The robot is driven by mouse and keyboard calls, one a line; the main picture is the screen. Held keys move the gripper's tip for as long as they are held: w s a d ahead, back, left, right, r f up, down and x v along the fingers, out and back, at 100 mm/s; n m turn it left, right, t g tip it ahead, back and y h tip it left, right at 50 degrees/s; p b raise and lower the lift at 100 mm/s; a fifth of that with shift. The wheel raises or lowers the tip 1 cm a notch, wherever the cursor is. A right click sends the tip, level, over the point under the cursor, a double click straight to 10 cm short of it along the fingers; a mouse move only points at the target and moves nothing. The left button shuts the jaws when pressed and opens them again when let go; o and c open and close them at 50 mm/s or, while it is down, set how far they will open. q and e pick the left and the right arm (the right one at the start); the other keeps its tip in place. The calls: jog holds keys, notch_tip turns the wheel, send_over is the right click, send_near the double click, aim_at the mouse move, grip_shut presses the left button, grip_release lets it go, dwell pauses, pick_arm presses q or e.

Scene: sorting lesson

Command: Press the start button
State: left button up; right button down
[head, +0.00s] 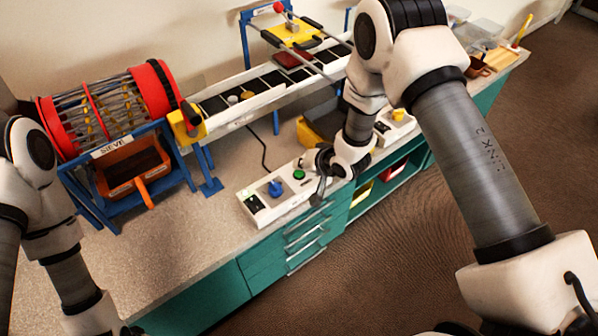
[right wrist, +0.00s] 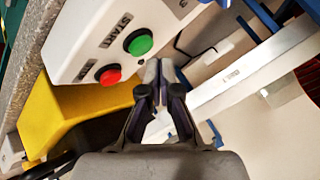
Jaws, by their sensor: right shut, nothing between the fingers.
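The green start button (head: 298,174) sits on a white control box (head: 258,207) near the front edge of the bench. In the right wrist view the green button (right wrist: 140,42) is next to the label START, on the same white box (right wrist: 85,45). My right gripper (head: 321,172) is shut and empty, close to the button's right side in the head view. In the right wrist view its closed fingertips (right wrist: 159,78) show just below and right of the green button, and contact cannot be told. My left gripper is out of view; only the left arm shows.
A red button (right wrist: 108,75) is beside the green one. A blue knob (head: 275,188) stands on the box. A yellow bin (head: 318,127) lies behind the right gripper. The sieve drum (head: 105,105) and conveyor belt (head: 260,95) stand at the back. The bench's front left (head: 150,255) is clear.

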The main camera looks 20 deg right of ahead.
dwell(0.6)
jog(key=shift+f, duration=0.4)
